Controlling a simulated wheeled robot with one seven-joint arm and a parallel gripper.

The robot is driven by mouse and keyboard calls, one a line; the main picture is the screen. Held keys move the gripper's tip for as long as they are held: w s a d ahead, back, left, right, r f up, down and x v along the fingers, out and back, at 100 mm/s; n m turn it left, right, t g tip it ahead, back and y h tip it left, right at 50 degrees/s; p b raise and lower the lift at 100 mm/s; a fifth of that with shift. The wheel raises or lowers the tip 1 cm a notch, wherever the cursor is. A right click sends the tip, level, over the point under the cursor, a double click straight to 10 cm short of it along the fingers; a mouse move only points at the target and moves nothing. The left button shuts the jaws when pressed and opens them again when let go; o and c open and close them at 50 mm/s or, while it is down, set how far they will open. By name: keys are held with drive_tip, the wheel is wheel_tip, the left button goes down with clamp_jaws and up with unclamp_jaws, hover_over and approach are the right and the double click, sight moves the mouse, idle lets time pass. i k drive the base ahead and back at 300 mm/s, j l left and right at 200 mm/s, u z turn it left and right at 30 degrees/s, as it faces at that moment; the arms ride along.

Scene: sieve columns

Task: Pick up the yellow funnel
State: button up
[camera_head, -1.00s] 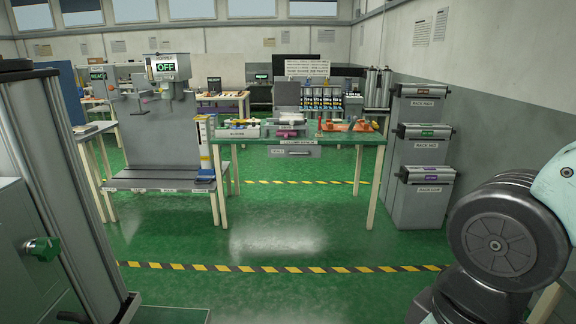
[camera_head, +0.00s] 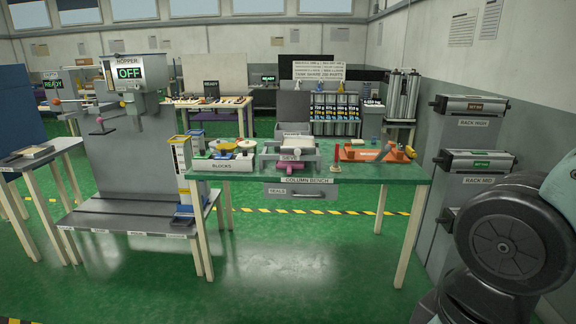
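My gripper is out of view; only a dark round joint of my arm shows at the lower right, well apart from these items.
The column bench (camera_head: 353,176) stands ahead, with a blocks tray (camera_head: 222,165), a grey sieve device and an orange tool (camera_head: 372,153). A hopper stand (camera_head: 141,160) is at left, grey racks (camera_head: 461,180) at right. The green floor (camera_head: 283,262) in front is clear.

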sight(229, 146)
drive_tip(key=i+l+u, duration=0.1)
drive_tip(key=i+u, duration=0.25)
drive_tip(key=i, duration=0.2)
drive_tip(key=i+l+u, duration=0.35)
drive_tip(key=i, duration=0.2)
drive_tip(key=i+l+u, duration=0.35)
drive_tip(key=i, duration=0.15)
drive_tip(key=i+j, duration=0.15)
drive_tip(key=i, duration=0.4)
drive_tip(key=i+j, duration=0.15)
drive_tip(key=i, duration=0.4)
drive_tip(key=i+j+u, duration=0.1)
drive_tip(key=i, duration=0.5)
drive_tip(key=i+j, duration=0.2)
drive_tip(key=i, duration=0.35)
